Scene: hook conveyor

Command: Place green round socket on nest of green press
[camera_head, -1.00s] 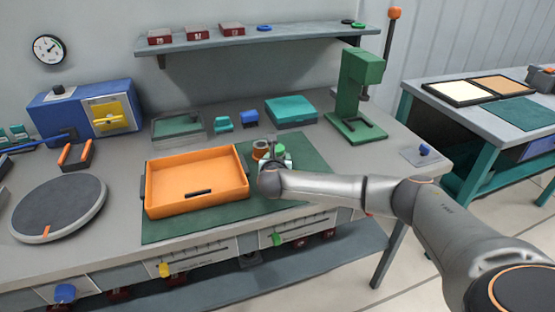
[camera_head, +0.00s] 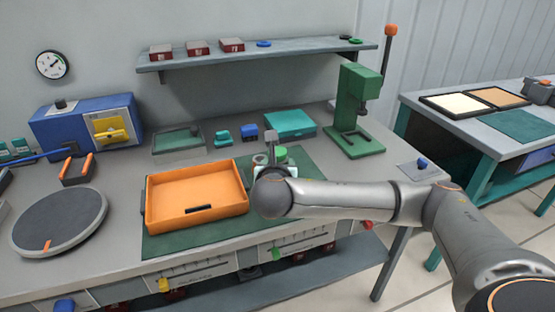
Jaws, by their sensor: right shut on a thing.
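The green press (camera_head: 357,82) stands at the back right of the bench, upright, with its lever rod with an orange knob beside it. Its nest (camera_head: 356,138) is low on the base under the head, and I see nothing on it. My right gripper (camera_head: 275,160) is over the green mat, right of the orange tray, mostly hidden behind my own wrist. It is shut on a small green round piece, which I take for the green round socket (camera_head: 281,153). The socket's lower part is hidden. My left gripper is out of view.
The orange tray (camera_head: 158,217) is left of my right gripper, on the green mat (camera_head: 160,246). A shelf (camera_head: 270,60) hangs above the bench. Free bench lies right of the mat.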

